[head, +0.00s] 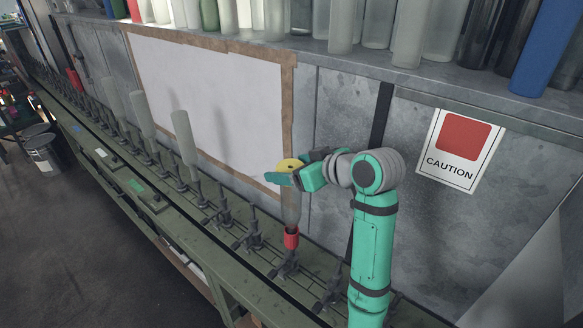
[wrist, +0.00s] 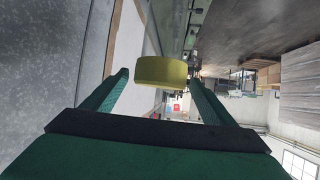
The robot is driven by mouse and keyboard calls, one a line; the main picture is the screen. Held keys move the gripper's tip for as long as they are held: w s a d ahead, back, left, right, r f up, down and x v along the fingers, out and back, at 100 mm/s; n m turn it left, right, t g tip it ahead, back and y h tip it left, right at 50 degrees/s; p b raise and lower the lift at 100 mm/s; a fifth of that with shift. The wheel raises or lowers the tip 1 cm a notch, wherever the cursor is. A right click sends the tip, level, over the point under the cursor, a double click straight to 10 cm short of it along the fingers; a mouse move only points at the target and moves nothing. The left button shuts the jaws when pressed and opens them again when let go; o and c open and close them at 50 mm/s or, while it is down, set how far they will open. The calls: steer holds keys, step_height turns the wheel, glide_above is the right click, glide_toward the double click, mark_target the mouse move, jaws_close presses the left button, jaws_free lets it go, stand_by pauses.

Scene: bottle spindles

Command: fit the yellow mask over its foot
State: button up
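The yellow mask (head: 289,165) is a short round cap at the top of a pale upright bottle (head: 291,205) in the head view. The bottle stands on a spindle, with a red piece (head: 291,237) around its lower end. My gripper (head: 300,172) is at the height of the mask, one finger on each side. In the wrist view the yellow mask (wrist: 161,72) lies between the fingertips (wrist: 159,76), with a narrow gap at the left finger. The gripper looks open around it. How far the mask sits down over the bottle is hidden.
A green rail with several empty spindles (head: 250,232) runs along the wall. Pale bottles (head: 184,135) stand on spindles farther left. A shelf (head: 350,62) with more bottles is above. A white board (head: 210,95) and a caution sign (head: 460,148) are on the wall.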

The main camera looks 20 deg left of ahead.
steer(key=shift+d, duration=0.1)
steer(key=v, duration=1)
steer(key=shift+s+d+r, duration=0.15)
steer(key=shift+s+d, duration=0.05)
steer(key=shift+d, duration=0.05)
steer(key=shift+w, duration=0.1)
